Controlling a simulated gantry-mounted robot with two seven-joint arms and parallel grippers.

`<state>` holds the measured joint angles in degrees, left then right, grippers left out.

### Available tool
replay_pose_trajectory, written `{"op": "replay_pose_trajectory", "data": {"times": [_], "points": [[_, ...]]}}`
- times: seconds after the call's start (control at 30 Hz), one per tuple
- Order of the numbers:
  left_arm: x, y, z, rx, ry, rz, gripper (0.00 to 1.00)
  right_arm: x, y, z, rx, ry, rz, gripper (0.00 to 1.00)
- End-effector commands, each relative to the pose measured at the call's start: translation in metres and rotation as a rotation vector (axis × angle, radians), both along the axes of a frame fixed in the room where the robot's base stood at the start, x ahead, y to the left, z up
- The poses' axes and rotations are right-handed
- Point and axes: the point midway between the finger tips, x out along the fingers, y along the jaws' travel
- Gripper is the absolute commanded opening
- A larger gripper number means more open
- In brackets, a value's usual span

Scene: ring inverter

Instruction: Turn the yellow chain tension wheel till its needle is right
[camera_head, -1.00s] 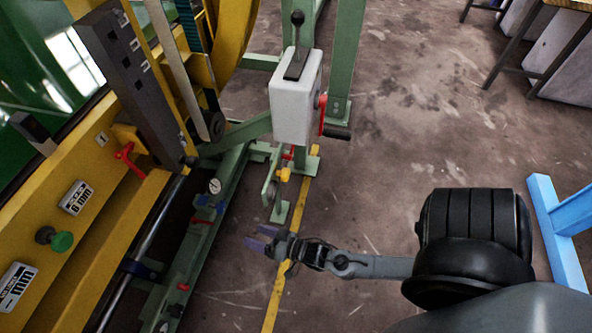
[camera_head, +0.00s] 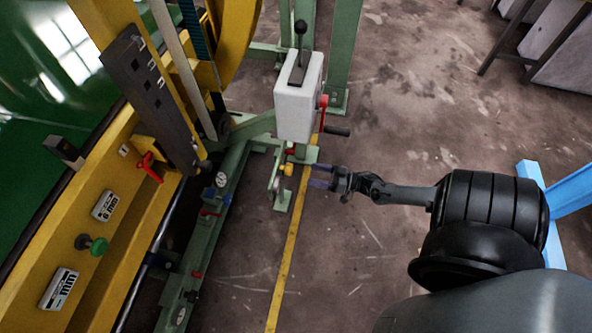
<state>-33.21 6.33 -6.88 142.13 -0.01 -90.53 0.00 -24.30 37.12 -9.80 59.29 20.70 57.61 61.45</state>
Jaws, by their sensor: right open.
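A small yellow wheel (camera_head: 287,169) sits low on the green frame, below the grey-white box, near the centre of the head view. My right gripper (camera_head: 319,177) is open and empty, with its fingers pointing left toward the yellow wheel. A short gap shows in the picture between the fingertips and the wheel. A small round white gauge (camera_head: 221,180) sits on the green rail left of the wheel; its needle is too small to read. My left gripper is not in view.
The grey-white box (camera_head: 299,98) with a black-knobbed lever and a red crank (camera_head: 324,114) stands just above the wheel. A yellow machine beam (camera_head: 122,172) with a green knob (camera_head: 98,246) fills the left. A blue frame (camera_head: 545,205) stands at the right. Floor between is clear.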

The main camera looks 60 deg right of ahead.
Motion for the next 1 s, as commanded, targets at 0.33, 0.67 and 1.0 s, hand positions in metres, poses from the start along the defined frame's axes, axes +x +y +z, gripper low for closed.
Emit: {"op": "replay_pose_trajectory", "data": {"times": [0.33,0.67,1.0], "points": [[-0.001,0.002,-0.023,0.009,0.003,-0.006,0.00,0.054,0.014,-0.002,-0.002,-0.001,0.002,0.73],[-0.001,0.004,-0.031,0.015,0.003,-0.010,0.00,0.077,0.020,-0.001,0.000,0.001,0.000,0.73],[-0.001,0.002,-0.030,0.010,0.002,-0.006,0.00,0.078,0.020,0.000,0.000,0.001,0.000,0.65]]}}
